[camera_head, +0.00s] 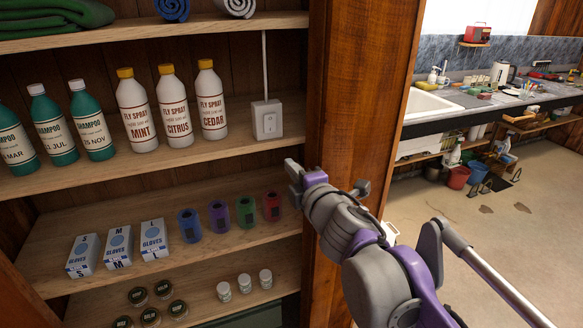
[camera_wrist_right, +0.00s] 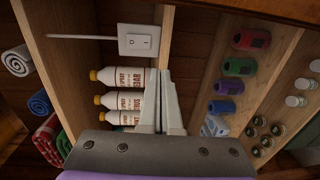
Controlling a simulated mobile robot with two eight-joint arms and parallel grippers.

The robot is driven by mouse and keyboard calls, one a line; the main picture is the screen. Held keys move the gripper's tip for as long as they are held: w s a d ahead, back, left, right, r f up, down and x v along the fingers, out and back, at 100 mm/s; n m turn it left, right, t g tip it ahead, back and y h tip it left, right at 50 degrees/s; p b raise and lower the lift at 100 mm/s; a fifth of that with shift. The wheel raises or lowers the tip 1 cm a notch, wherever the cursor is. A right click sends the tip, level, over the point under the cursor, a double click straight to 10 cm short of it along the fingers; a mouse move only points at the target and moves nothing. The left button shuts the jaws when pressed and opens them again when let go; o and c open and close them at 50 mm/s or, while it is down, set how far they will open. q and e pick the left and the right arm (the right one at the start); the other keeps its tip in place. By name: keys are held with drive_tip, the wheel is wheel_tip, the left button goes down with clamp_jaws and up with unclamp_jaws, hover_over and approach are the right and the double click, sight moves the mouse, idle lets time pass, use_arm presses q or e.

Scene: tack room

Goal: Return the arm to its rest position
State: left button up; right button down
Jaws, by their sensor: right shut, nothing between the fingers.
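My right arm (camera_head: 375,255) reaches in from the lower right in the head view. Its gripper (camera_head: 293,180) is in front of the shelf unit's right side, below the white switch box (camera_head: 267,120) and a little above the red roll (camera_head: 271,207). In the wrist view the two pale fingers (camera_wrist_right: 172,100) lie together with nothing between them. The switch box (camera_wrist_right: 138,40) shows beyond the fingertips there, apart from them. My left gripper is in neither view.
A wooden post (camera_head: 362,90) stands right behind my forearm. Shelves hold three fly spray bottles (camera_head: 176,107), green shampoo bottles (camera_head: 54,127), glove boxes (camera_head: 118,247), coloured rolls (camera_head: 219,216), small jars (camera_head: 245,283) and dark tins (camera_head: 151,316). Open floor (camera_head: 530,225) lies right.

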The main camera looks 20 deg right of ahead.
drive_tip(key=s+d+f+m+g+h, duration=0.2)
drive_tip(key=s+f+m+g, duration=0.1)
drive_tip(key=s+f+m, duration=0.4)
drive_tip(key=s+d+f+m+g+h, duration=0.25)
drive_tip(key=s+f+m, duration=0.2)
drive_tip(key=f, duration=0.55)
drive_tip(key=s+a+f+m+g+y, duration=0.2)
drive_tip(key=s+a+f+m+g, duration=0.1)
drive_tip(key=s+f, duration=0.4)
drive_tip(key=s+a+f+m+g+y, duration=0.2)
drive_tip(key=s+a+f+m+g, duration=0.1)
drive_tip(key=s+f, duration=0.4)
wheel_tip(320, 180, down, 2)
drive_tip(key=shift+m, duration=0.45)
